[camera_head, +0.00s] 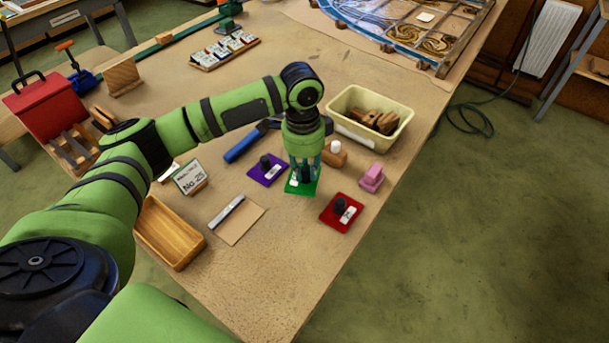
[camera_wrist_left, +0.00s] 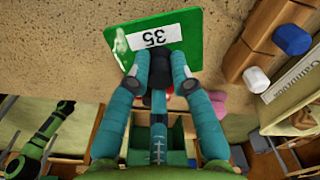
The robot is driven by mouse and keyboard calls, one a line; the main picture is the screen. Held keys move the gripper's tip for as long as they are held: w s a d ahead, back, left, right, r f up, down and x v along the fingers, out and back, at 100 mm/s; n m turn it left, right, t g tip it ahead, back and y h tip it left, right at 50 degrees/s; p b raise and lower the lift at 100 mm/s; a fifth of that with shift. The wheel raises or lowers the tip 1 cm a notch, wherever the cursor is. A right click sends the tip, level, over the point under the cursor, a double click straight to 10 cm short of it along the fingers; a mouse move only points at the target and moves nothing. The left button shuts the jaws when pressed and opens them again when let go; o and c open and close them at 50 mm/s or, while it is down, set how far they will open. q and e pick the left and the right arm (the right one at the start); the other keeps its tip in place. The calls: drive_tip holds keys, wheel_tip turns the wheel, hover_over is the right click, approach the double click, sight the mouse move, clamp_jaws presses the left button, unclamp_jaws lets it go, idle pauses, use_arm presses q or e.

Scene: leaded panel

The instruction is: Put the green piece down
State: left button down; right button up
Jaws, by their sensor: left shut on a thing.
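My left gripper (camera_head: 303,176) is shut on the dark knob of the green piece (camera_head: 302,187), just above or on the bench; I cannot tell if it touches. In the left wrist view the green piece (camera_wrist_left: 182,43) is a flat square plate with a white label reading 35, and my left gripper's fingers (camera_wrist_left: 160,70) close around its knob. The purple piece (camera_head: 257,176) lies to its left and the red piece (camera_head: 331,217) to its lower right, each with a dark knob and white label. A blurred green and black arm shows at lower left there, probably my right one.
A pink block (camera_head: 371,178) and a wooden block with a pale cap (camera_head: 336,156) stand close by on the right. A cream tub (camera_head: 345,127) sits behind. A sheet with a metal strip (camera_head: 240,222) and a wooden tray (camera_head: 168,233) are at left. The front bench is clear.

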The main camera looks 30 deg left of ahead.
sight(304, 180)
use_arm(q)
drive_tip(key=shift+w+a+f, duration=0.15)
drive_tip(key=shift+a+f, duration=0.05)
wheel_tip(304, 180, down, 3)
drive_tip(key=shift+f+p, duration=0.1)
drive_tip(key=shift+p, duration=0.5)
drive_tip(key=shift+f, duration=0.35)
use_arm(e)
drive_tip(key=shift+s+r, duration=0.5)
drive_tip(key=shift+r, duration=0.15)
use_arm(q)
drive_tip(key=shift+f, duration=0.1)
drive_tip(key=c, duration=1.1)
unclamp_jaws()
wheel_tip(304, 180, up, 11)
drive_tip(key=b, duration=0.2)
drive_tip(key=shift+a+f+b, duration=0.1)
drive_tip(key=shift+b, duration=0.2)
drive_tip(key=shift+r, duration=0.75)
use_arm(e)
drive_tip(key=shift+w+a+f, duration=0.1)
drive_tip(key=shift+f, duration=1.25)
